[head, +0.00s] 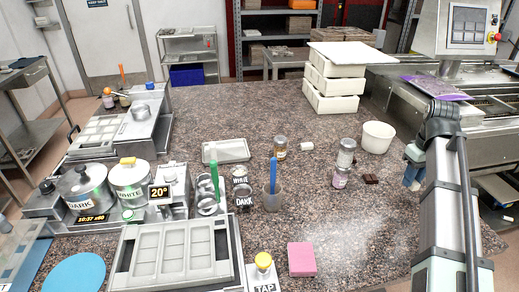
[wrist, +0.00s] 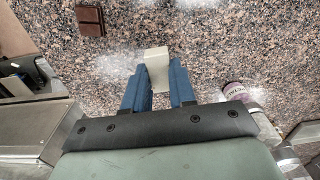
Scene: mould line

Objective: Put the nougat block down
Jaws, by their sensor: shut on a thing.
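The nougat block (wrist: 157,57) is a small cream-white block between my fingertips in the wrist view. My gripper (wrist: 160,78) is shut on it, with a blue finger on each side. The block's far end sticks out past the fingertips, over the speckled worktop (wrist: 220,35). I cannot tell how high it is above the surface. In the head view my gripper (head: 411,181) is at the right edge of the worktop, and the block cannot be made out there.
A dark brown piece (wrist: 90,21) lies near, also in the head view (head: 371,179). A purple-labelled jar (head: 340,178), another jar (head: 346,152) and a white tub (head: 377,137) stand left of my gripper.

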